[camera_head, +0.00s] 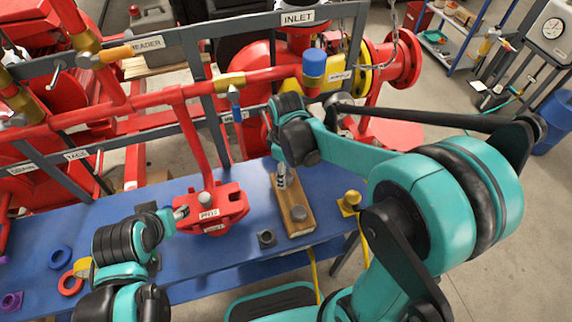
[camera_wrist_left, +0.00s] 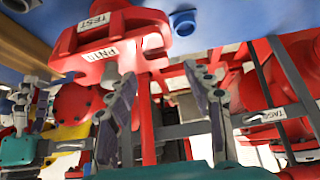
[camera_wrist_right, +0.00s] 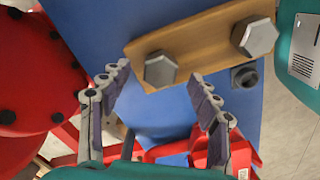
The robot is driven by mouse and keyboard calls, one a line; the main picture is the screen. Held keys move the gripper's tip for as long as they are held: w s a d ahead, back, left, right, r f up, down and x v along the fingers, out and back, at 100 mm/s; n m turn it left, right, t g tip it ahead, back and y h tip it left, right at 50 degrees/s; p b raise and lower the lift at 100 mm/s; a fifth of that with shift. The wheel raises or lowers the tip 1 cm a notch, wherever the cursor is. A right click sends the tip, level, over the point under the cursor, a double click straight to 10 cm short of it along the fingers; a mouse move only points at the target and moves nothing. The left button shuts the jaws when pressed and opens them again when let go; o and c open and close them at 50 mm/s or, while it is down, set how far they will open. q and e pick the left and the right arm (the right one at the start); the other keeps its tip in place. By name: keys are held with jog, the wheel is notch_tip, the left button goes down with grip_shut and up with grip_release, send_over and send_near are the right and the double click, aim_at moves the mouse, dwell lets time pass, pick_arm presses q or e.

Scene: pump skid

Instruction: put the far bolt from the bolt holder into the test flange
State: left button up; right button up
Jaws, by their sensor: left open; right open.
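The wooden bolt holder (camera_head: 290,201) lies on the blue bench with two hex-headed bolts. The near bolt (camera_head: 299,213) stands at its front end. The far bolt (camera_wrist_right: 160,68) shows in the right wrist view between the fingertips of my right gripper (camera_wrist_right: 162,78), which is open with a gap on both sides. In the head view this gripper (camera_head: 281,180) is over the holder's far end and hides that bolt. The red test flange (camera_head: 225,212) stands left of the holder, a grey round piece on top. My left gripper (camera_wrist_left: 160,82) is open beside the flange (camera_wrist_left: 115,38).
A dark nut-like piece (camera_head: 266,239) lies between flange and holder. A yellow piece (camera_head: 349,203) stands at the bench's right end. Blue (camera_head: 60,257) and red (camera_head: 70,284) rings lie at left. Red pipes and grey rails rise behind the bench.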

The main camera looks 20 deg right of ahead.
pick_arm(q)
jog(key=shift+f, duration=0.2)
pick_arm(e)
jog(key=shift+f, duration=0.6)
jog(key=c, duration=1.3)
jog(key=o, duration=0.5)
jog(key=c, duration=0.5)
pick_arm(q)
jog(key=shift+r+p, duration=2.75)
jog(key=shift+r, duration=0.05)
pick_arm(e)
jog(key=shift+r, duration=3.55)
